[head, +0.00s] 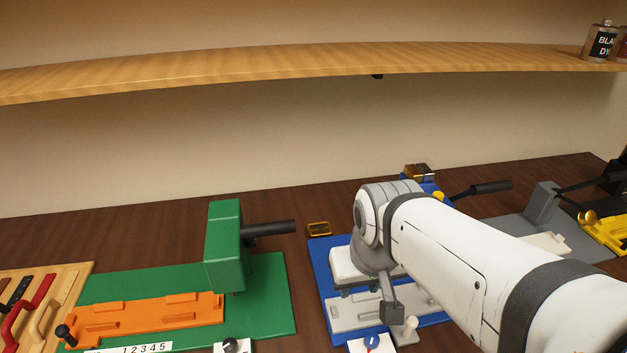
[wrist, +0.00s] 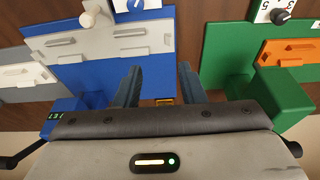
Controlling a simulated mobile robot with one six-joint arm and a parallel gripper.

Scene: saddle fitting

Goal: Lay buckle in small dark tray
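A small brass-yellow rectangular frame with a dark middle (head: 319,228) lies on the brown bench between the green and blue stations. I cannot tell if it is the buckle alone or the buckle in the small dark tray. In the wrist view a yellow bit (wrist: 164,102) shows low between the fingers, partly hidden by my gripper's body. My gripper (wrist: 160,80) is open, its two dark fingers apart with nothing held between them. In the head view it hangs over the blue station, its fingertips not clear. No other small dark tray is clearly visible.
The green station (head: 270,310) with its upright block and dark handle stands left. The blue station (head: 320,260) with a grey plate is beneath my arm. A wooden rack of straps (head: 70,280) is far left. A shelf (head: 250,66) runs above. Bench behind the green station is clear.

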